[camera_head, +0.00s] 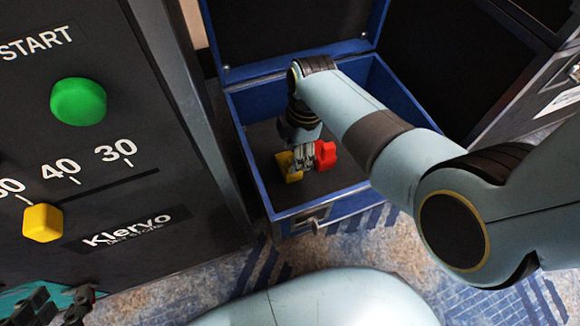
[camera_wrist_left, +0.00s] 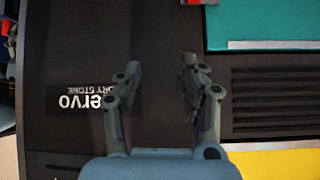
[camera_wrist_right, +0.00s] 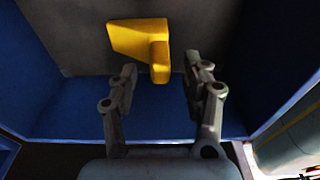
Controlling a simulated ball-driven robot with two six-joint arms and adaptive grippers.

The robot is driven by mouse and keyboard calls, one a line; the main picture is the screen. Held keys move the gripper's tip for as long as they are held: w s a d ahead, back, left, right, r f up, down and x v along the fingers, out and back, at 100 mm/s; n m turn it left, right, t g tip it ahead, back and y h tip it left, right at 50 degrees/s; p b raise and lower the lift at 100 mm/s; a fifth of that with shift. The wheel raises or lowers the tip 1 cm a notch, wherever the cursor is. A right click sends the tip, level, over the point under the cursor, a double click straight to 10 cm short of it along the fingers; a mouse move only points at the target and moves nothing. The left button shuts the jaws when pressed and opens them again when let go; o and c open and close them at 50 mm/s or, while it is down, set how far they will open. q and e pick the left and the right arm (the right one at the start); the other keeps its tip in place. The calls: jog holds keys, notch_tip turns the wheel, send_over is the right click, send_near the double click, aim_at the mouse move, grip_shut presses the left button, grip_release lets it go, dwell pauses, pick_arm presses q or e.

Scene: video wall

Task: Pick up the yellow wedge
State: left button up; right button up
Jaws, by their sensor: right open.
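The yellow wedge (camera_head: 286,168) lies on the dark floor of an open blue case (camera_head: 245,160). In the right wrist view the wedge (camera_wrist_right: 138,42) lies just beyond my fingertips, its lower lobe near the gap between them. My right gripper (camera_head: 306,158) reaches down into the case beside the wedge, open and empty, and hides part of it. The right gripper also shows in its wrist view (camera_wrist_right: 159,75). My left gripper (camera_head: 58,302) is open and empty at the lower left, in front of the dark panel; it also shows in its wrist view (camera_wrist_left: 161,68).
A red piece (camera_head: 325,154) sits close to the right gripper in the case. Blue walls (camera_wrist_right: 60,60) and the raised lid (camera_head: 290,68) surround the arm. A dark panel with a green button (camera_head: 78,101) and yellow slider knob (camera_head: 42,222) stands left.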

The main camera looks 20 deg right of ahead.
aim_at(283, 160)
jog(key=shift+s+a+f, duration=0.1)
jog(key=shift+f, duration=0.45)
jog(key=shift+f+b, duration=0.35)
jog(key=shift+b, duration=0.2)
jog(key=shift+a+f+b, duration=0.1)
jog(key=shift+f+b, duration=0.25)
jog(key=shift+f, duration=0.15)
pick_arm(q)
jog(key=r+t, duration=0.1)
jog(key=t, duration=0.1)
jog(key=w+t, duration=0.1)
jog(key=shift+w+d+r+t, duration=0.1)
jog(key=shift+d+r+t, duration=0.25)
jog(key=shift+t, duration=0.05)
pick_arm(e)
jog(key=shift+c, duration=0.4)
grip_shut()
pick_arm(q)
jog(key=shift+m, duration=0.3)
